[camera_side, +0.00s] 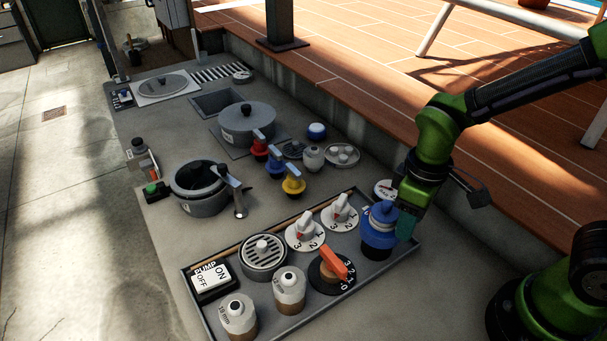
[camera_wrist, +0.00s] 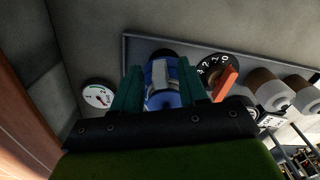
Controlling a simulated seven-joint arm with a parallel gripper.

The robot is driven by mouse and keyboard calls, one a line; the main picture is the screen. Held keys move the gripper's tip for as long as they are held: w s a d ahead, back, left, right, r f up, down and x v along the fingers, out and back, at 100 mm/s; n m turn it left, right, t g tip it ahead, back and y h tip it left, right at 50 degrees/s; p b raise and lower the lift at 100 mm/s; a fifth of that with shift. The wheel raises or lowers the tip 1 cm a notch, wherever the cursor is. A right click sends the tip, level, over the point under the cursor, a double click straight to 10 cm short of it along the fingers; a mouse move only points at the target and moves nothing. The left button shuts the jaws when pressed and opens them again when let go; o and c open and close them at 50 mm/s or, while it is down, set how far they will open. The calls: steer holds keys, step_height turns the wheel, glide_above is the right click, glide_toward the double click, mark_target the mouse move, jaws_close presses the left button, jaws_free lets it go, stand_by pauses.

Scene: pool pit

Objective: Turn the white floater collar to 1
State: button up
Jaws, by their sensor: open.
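Two white dials with red marks and black numerals, the left dial (camera_side: 305,238) and the right dial (camera_side: 341,219), sit in the shallow tray (camera_side: 188,293) in the side view. I cannot tell which white part is the floater collar, nor its setting. My gripper (camera_side: 402,226) is at the tray's right end, beside a blue-topped cylinder (camera_side: 379,236) with a dark base. In the wrist view my gripper (camera_wrist: 160,88) is open, its two teal fingers on either side of the blue cylinder (camera_wrist: 160,98). Whether they touch it is unclear.
A white gauge (camera_wrist: 98,94) is left of my fingers. Pots and colored valves stand behind.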

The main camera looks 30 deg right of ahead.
jaws_close()
steer(key=shift+a+m, duration=0.2)
steer(key=shift+m, duration=0.2)
stand_by(0.4)
steer(key=shift+a+m, duration=0.5)
steer(key=shift+m, duration=0.65)
steer(key=shift+a+m, duration=0.45)
steer(key=shift+m, duration=0.75)
steer(key=shift+a+m, duration=0.5)
steer(key=shift+m, duration=0.65)
jaws_free()
